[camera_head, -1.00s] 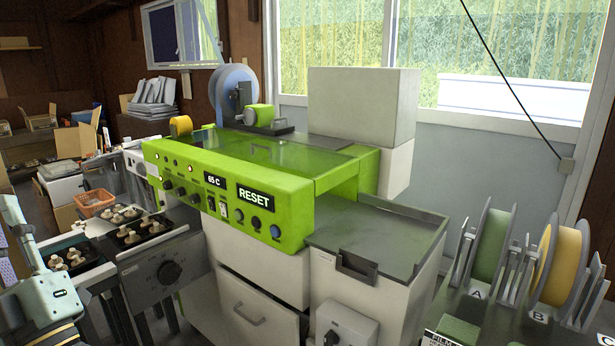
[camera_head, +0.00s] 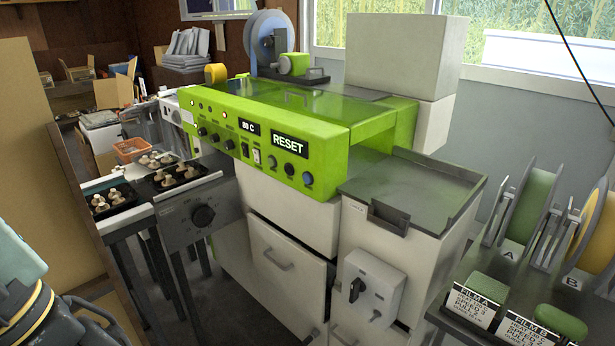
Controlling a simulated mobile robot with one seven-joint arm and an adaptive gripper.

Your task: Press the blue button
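The green machine panel (camera_head: 260,152) stands in the middle of the view. Its front carries a row of small dark knobs and switches, a display reading 80 C and a black RESET label (camera_head: 289,143). A small round blue button (camera_head: 307,180) sits at the right end of the panel's lower row, below and right of the RESET label. Nothing covers it. Part of my arm shows at the lower left edge, well apart from the panel. My gripper's fingers are not in view.
A grey-topped cabinet (camera_head: 412,190) stands right of the panel, with a switch box (camera_head: 372,288) on its front. Film rolls (camera_head: 534,207) stand at the right. Trays of mushrooms (camera_head: 183,175) lie at the left. A tall brown board (camera_head: 60,180) stands at the left edge.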

